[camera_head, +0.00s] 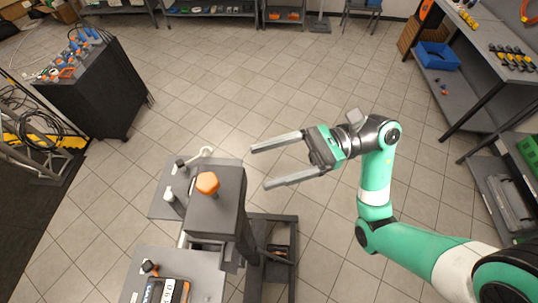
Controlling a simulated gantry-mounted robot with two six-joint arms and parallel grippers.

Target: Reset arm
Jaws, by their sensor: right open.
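My right arm comes in from the lower right, green, white and black. Its gripper (277,164) is open and empty, with its two long grey fingers spread apart and pointing left. The gripper is over the tiled floor, to the right of a dark grey column with an orange knob on top (207,183). Nothing lies between the fingers. My left arm and left gripper do not show in this view.
Grey shelves (163,202) flank the column; the lower one (212,276) holds small devices. A black cart (95,92) with tools stands at upper left. At right, a workbench (476,88) carries a blue bin (437,56). The tiled floor (260,85) between is clear.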

